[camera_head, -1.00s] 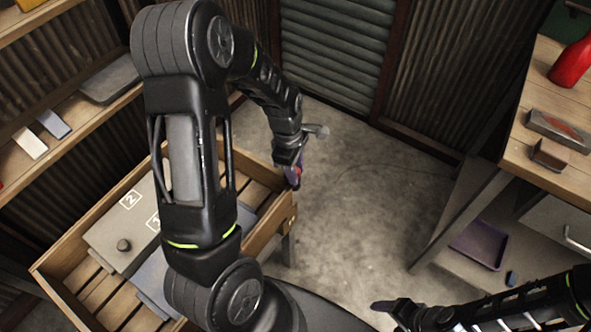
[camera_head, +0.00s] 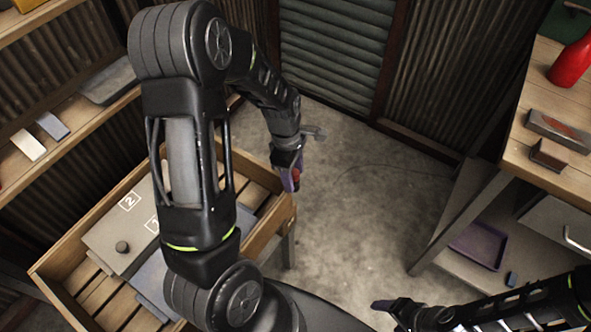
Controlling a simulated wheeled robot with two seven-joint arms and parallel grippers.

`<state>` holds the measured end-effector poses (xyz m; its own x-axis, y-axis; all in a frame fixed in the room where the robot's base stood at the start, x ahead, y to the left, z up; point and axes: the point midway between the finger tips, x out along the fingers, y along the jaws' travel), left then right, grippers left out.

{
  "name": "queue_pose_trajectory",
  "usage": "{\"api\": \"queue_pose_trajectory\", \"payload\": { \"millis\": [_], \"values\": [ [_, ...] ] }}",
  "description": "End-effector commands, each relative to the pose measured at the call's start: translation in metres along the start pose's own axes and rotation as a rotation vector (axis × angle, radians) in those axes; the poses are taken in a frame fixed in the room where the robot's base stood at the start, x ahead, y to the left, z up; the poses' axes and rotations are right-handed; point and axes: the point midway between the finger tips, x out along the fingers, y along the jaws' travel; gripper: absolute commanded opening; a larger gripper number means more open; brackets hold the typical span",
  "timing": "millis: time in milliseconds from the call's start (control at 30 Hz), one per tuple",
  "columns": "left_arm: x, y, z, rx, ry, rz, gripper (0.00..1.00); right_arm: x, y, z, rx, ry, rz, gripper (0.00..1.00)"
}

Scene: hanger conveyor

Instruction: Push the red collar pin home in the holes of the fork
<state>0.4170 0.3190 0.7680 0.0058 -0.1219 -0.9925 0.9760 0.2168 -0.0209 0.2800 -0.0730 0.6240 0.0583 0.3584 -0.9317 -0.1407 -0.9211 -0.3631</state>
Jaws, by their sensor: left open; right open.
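The wooden crate (camera_head: 60,254) holds grey numbered plates (camera_head: 112,236). A workbench (camera_head: 521,165) at right carries a red bottle (camera_head: 573,62) and small blocks; a purple tray (camera_head: 478,245) lies below. Shelves (camera_head: 82,118) stand at left. The middle floor is clear.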

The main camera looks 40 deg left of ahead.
Motion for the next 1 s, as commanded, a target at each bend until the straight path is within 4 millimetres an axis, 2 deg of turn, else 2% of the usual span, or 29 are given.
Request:
{"api": "queue_pose_trajectory", "payload": {
  "millis": [300,433,600,1000],
  "values": [
    [-0.057,0.008,0.001,0.004,0.000,0.028,0.52,0.000,0.000,0.001,0.000,-0.001,0.001,0.71],
    [-0.073,0.008,0.001,0.004,0.001,0.030,0.52,0.000,0.000,0.001,0.000,-0.001,0.001,0.71],
    [-0.079,0.008,0.001,0.004,0.001,0.030,0.52,0.000,0.000,0.000,0.000,-0.001,0.001,0.71],
    [-0.079,0.009,0.001,0.004,0.001,0.031,0.52,0.000,0.000,0.000,0.000,-0.001,0.001,0.71]
  ]
}}
